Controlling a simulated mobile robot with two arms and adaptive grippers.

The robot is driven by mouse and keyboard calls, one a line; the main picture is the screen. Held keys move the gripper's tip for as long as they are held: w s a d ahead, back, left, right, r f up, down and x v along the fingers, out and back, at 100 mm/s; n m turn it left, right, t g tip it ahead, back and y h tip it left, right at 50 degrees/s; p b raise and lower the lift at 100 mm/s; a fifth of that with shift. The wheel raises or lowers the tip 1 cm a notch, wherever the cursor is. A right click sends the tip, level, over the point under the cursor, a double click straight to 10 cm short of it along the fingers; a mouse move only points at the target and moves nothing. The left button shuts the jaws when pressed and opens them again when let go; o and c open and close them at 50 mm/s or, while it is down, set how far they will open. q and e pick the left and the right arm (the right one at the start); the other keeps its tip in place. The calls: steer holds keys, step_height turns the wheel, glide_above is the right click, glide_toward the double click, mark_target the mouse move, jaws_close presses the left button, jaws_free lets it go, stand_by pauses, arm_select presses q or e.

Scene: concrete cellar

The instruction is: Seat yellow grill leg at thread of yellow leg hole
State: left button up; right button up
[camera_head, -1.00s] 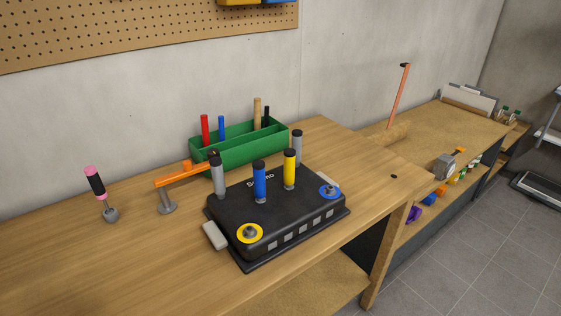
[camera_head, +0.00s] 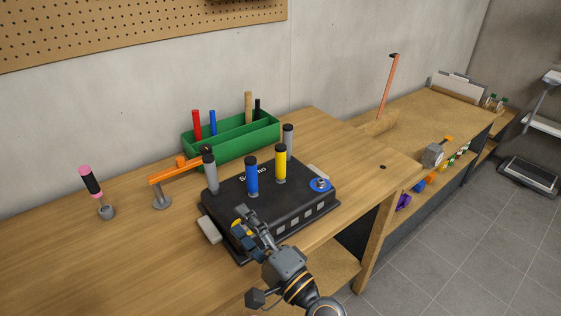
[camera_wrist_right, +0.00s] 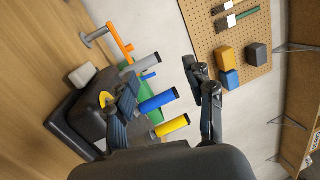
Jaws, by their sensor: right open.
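The yellow grill leg (camera_head: 281,163) stands upright on the black grill body (camera_head: 225,205), to the right of the blue leg (camera_head: 252,176). It also shows in the right wrist view (camera_wrist_right: 173,125). The yellow leg hole (camera_head: 238,224) is a yellow ring at the grill's front left corner, mostly hidden behind my right gripper (camera_head: 248,220). Part of the ring shows in the wrist view (camera_wrist_right: 105,99). My right gripper is open and empty, its fingers spread in the wrist view (camera_wrist_right: 165,92). My left gripper is not in view.
Grey legs (camera_head: 210,171) stand at the grill's back corners. A blue ring (camera_head: 320,184) lies at its front right. An orange-armed stand (camera_head: 162,200) and a pink-topped tool (camera_head: 92,184) are to the left. A green bin (camera_head: 232,142) stands behind.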

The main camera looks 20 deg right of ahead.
steer(key=w+d+r+m+t+h, duration=0.35)
steer(key=d+m+h, duration=0.3)
steer(key=m, duration=0.55)
steer(key=m+g+h, duration=0.4)
steer(key=m+h, duration=0.3)
steer(key=m, duration=0.6)
glide_toward(281, 166)
steer(key=shift+s+a+r, duration=0.3)
steer(key=shift+s, duration=0.2)
steer(key=shift+s+a+r, duration=0.35)
steer(key=shift+s, duration=0.15)
steer(key=shift+w+d+f+g+h, duration=0.1)
steer(key=shift+w+f+g+h, duration=0.15)
steer(key=shift+w+g, duration=0.1)
steer(key=x, duration=0.4)
steer(key=p+x, duration=0.1)
steer(key=x, duration=0.3)
steer(key=p+x, duration=0.1)
steer(key=x, duration=0.4)
steer(key=shift+d+f, duration=0.15)
steer(key=shift+f, duration=0.15)
steer(key=shift+c, duration=0.2)
jaws_close()
